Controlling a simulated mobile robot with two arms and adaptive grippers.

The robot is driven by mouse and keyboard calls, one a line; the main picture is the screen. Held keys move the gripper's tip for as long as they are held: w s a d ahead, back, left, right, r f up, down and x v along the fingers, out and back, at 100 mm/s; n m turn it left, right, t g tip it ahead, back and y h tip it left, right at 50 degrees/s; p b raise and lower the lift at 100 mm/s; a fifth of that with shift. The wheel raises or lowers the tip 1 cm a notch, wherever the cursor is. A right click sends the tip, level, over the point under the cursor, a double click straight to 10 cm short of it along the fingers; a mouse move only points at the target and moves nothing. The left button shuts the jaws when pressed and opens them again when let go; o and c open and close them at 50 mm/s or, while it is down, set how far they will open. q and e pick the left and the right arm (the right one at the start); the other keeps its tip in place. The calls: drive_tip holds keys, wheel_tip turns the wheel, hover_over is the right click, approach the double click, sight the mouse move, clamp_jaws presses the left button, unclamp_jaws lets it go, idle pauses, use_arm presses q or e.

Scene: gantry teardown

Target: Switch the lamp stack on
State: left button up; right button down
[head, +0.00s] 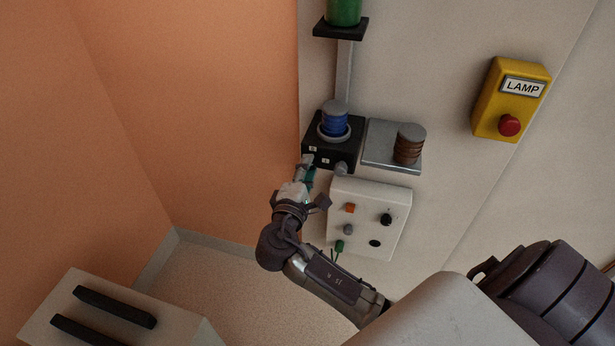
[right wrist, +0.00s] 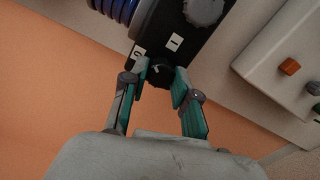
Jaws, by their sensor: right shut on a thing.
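My right gripper (head: 307,168) is at the front lower-left corner of a black box (head: 345,154) that carries a blue ribbed coil (head: 334,121). In the right wrist view, my right gripper's fingers (right wrist: 161,84) are on either side of a small black knob (right wrist: 160,72) and shut on it. Two white labels (right wrist: 176,42) sit by this knob; one seems to read 1. A green cylinder (head: 344,12), cut off by the top edge, stands on a black plate above the box. A yellow box labelled LAMP (head: 511,98) with a red button is on the wall. My left gripper is not in view.
A grey plate (head: 378,161) with a brown coil (head: 409,144) is right of the black box. A white control panel (head: 370,190) with several knobs sits below. A grey knob (right wrist: 203,10) is close to my gripper. An orange wall (head: 200,120) stands at left.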

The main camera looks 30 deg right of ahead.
drive_tip(key=shift+f+m+b, duration=0.15)
drive_tip(key=shift+m+b, duration=4.2)
drive_tip(key=shift+m, duration=0.05)
drive_tip(key=c, duration=0.9)
unclamp_jaws()
drive_tip(key=shift+s+a, duration=0.1)
drive_tip(key=v, duration=0.7)
drive_tip(key=shift+s+a, duration=0.1)
